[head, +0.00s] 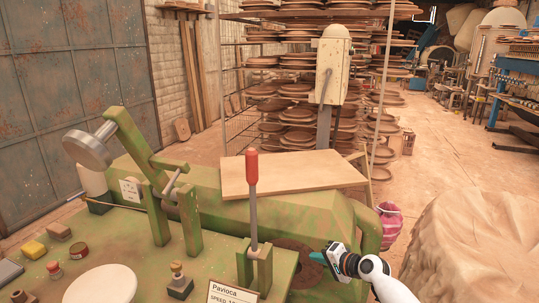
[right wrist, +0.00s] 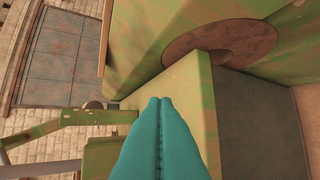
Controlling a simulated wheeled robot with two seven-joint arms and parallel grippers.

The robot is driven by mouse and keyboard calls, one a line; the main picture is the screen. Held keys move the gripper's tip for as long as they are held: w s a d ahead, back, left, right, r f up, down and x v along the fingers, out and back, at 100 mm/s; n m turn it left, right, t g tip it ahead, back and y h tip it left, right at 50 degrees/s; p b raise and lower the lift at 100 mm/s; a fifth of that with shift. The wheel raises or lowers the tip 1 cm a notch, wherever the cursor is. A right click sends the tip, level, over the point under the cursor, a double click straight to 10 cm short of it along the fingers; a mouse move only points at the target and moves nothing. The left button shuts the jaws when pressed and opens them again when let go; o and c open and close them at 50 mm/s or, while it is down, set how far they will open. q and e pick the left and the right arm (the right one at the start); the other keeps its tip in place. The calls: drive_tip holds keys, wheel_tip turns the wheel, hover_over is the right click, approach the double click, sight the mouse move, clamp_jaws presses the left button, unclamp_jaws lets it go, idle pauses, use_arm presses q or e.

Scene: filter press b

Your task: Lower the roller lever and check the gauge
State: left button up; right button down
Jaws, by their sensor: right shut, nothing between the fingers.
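A red-handled lever (head: 252,168) stands upright on a grey rod between two green posts on the green machine. To its left a raised green arm (head: 130,135) tilts up and carries a grey roller (head: 87,149) at its upper end. I cannot tell which of the two is the roller lever. A small white plate with dark marks (head: 131,190) is behind the green arm; I cannot tell whether it is a gauge. My right gripper (head: 318,257) is shut and empty, to the right of and below the red lever. In the right wrist view its teal fingers (right wrist: 160,102) meet beside a green block.
A wooden board (head: 290,173) lies on the machine behind the red lever. A brown disc (head: 293,257) is on the machine's side near my right gripper, also in the right wrist view (right wrist: 222,42). A white round plate (head: 100,284) and small items occupy the front left.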

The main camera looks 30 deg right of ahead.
drive_tip(key=a+r+t+y+p, duration=0.1)
drive_tip(key=a+r+y, duration=0.1)
drive_tip(key=r, duration=1.3)
drive_tip(key=a+r+n+t+y+p, duration=0.1)
drive_tip(key=r+y, duration=0.3)
drive_tip(key=r, duration=1.1)
drive_tip(key=shift+s+a+r+t, duration=0.3)
drive_tip(key=shift+a+r+t, duration=0.05)
drive_tip(key=shift+a+t, duration=0.2)
drive_tip(key=w+a+p, duration=0.7)
drive_tip(key=a+p, duration=0.1)
drive_tip(key=shift+w+a, duration=0.3)
drive_tip(key=shift+w, duration=0.1)
drive_tip(key=shift+f, duration=0.1)
drive_tip(key=shift+a, duration=0.1)
